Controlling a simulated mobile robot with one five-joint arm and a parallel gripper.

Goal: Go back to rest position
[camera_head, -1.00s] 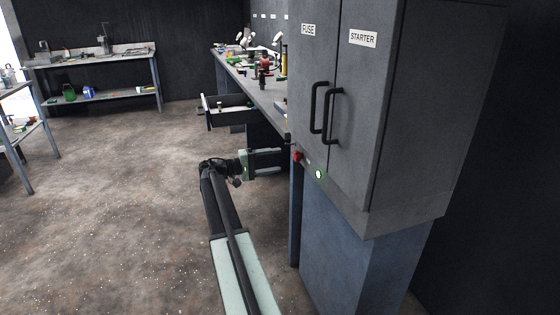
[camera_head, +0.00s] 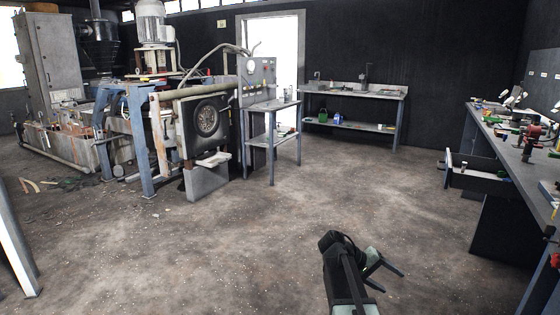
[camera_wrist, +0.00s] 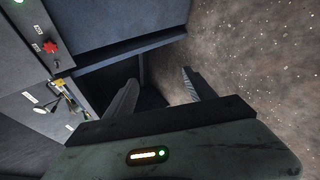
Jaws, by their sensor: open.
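My gripper (camera_head: 394,281) is at the lower right of the head view, low above the floor on the end of my arm. Its two dark fingers point to the lower right, spread apart with nothing between them. The wrist view also shows my gripper (camera_wrist: 160,77) with its fingers apart and empty. Beyond them are a dark gap and bare floor.
A workbench (camera_head: 508,138) with tools and an open drawer (camera_head: 480,182) stands at the right. Blue-framed machinery (camera_head: 140,140) fills the left. The middle floor (camera_head: 240,240) is clear. The wrist view shows a red knob (camera_wrist: 50,47) on a grey panel close by.

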